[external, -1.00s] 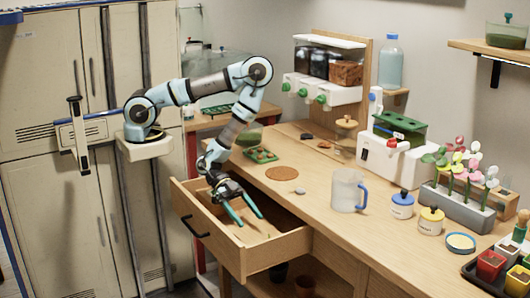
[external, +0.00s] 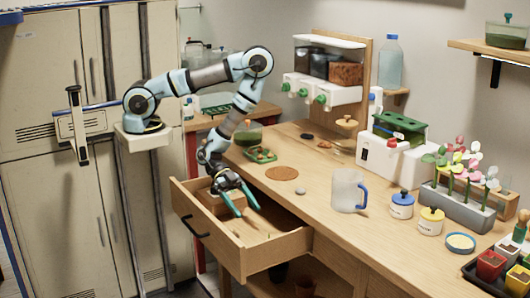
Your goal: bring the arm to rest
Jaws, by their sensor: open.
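My arm reaches from its mount in front of the pale cabinets, bending over the left end of the wooden bench. My gripper (external: 248,212) hangs above the open drawer (external: 272,252), its two teal fingers spread apart and pointing down to the right. Nothing shows between the fingers. The fingertips appear above the drawer floor, though the exact gap is hard to judge. Part of the drawer's back interior is hidden behind my wrist.
On the bench are a green seed tray (external: 260,154), a round cork mat (external: 282,173), a grey stone (external: 300,191) and a clear jug (external: 346,190) with a blue handle. Blue-lidded (external: 401,206) and yellow-lidded (external: 431,221) jars and a flower planter (external: 455,206) stand farther right.

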